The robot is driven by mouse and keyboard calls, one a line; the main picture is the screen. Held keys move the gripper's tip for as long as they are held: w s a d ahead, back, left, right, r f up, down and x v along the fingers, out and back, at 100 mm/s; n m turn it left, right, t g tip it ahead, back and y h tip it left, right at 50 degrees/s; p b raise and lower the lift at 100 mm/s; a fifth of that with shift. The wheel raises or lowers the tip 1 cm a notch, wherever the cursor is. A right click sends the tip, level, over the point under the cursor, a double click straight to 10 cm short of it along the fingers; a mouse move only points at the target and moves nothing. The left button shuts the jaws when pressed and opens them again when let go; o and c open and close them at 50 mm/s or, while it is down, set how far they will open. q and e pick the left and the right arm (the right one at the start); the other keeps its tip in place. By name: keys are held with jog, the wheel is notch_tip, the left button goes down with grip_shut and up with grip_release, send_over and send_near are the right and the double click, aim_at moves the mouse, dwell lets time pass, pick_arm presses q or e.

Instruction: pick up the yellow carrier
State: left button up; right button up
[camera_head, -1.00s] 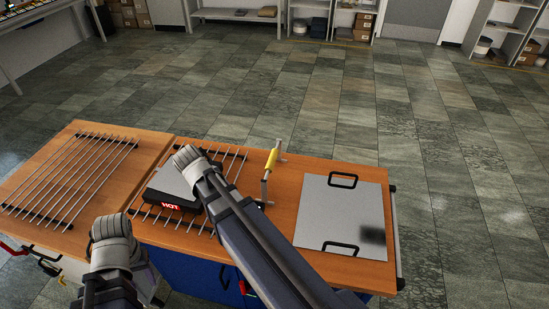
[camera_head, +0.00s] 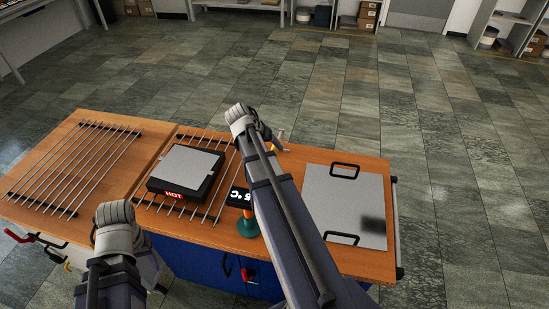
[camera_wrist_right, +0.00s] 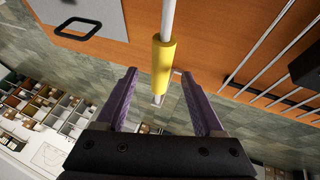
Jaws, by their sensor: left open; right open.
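The yellow carrier (camera_wrist_right: 163,66) shows in the right wrist view as a yellow sleeve on a pale bar. It lies ahead of and between the two purple fingers of my right gripper (camera_wrist_right: 165,95), which is open and not closed on it. In the head view my right arm hides most of the carrier; only a small piece shows beside the right gripper (camera_head: 247,118), whose fingertips are hidden. My left gripper (camera_head: 114,218) is at the lower left, in front of the bench, far from the carrier; its fingers are hard to make out.
A hot plate (camera_head: 185,170) marked HOT sits on a rod rack. Another rod rack (camera_head: 75,165) is on the left. A metal plate with two black handles (camera_head: 345,205) lies at right. A small display on a green base (camera_head: 248,225) stands near the front edge.

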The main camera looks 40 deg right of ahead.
aim_at(275, 149)
jog(key=shift+b+x, duration=2.2)
jog(key=shift+x, duration=0.4)
jog(key=shift+w+r, duration=0.1)
grip_shut()
